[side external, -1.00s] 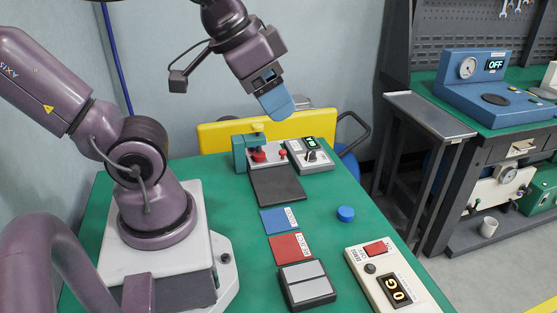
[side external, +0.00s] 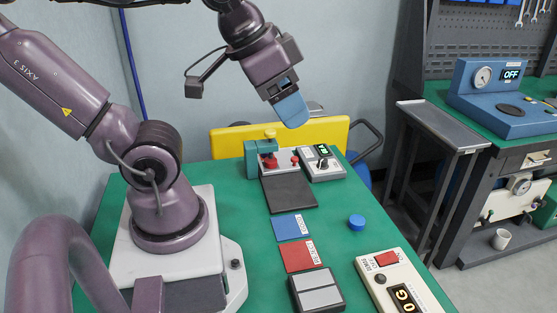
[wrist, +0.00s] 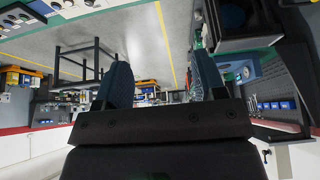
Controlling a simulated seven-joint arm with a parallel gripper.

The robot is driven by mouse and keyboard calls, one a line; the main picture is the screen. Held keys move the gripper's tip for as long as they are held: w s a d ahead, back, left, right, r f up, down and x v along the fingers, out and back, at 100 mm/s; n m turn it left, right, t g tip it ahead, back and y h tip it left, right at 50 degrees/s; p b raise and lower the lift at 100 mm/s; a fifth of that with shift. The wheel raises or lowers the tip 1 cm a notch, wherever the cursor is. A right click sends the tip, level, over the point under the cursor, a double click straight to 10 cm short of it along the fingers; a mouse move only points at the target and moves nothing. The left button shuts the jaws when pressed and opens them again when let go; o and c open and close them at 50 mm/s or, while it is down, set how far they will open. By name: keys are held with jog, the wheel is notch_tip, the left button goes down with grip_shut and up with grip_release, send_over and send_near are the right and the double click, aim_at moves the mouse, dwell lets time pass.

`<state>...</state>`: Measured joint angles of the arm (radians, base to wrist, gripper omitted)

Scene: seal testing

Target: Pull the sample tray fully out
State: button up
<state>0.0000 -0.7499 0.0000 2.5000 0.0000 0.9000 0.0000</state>
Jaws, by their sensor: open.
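A dark flat plate (side external: 288,194), which looks like the sample tray, lies at the near side of a small tester with a teal bracket (side external: 251,160) and red knobs. I cannot tell how far it extends under the tester, and no handle is clear on it. My gripper (side external: 293,112) is above and behind the tester, apart from everything, with blue fingers pointing down and to the right. In the wrist view, the two blue fingers of my gripper (wrist: 160,65) stand apart with nothing between them. The tray is not recognisable in that view.
A grey control box (side external: 322,163) stands right of the tester. A blue card (side external: 291,228), a red card (side external: 300,257), a two-panel pad (side external: 317,291), a blue round cap (side external: 357,222) and a white counter box (side external: 395,280) are nearer. A yellow chair back (side external: 230,142) is behind.

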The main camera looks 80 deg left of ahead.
jog(key=shift+c, duration=0.8)
jog(key=shift+a+f, duration=0.15)
jog(key=shift+a, duration=0.1)
jog(key=shift+c, duration=0.5)
jog(key=n+g, duration=0.6)
jog(key=n, duration=2.1)
send_over(294, 158)
notch_tip(294, 158, down, 18)
notch_tip(294, 158, down, 13)
jog(key=shift+w+f, duration=0.1)
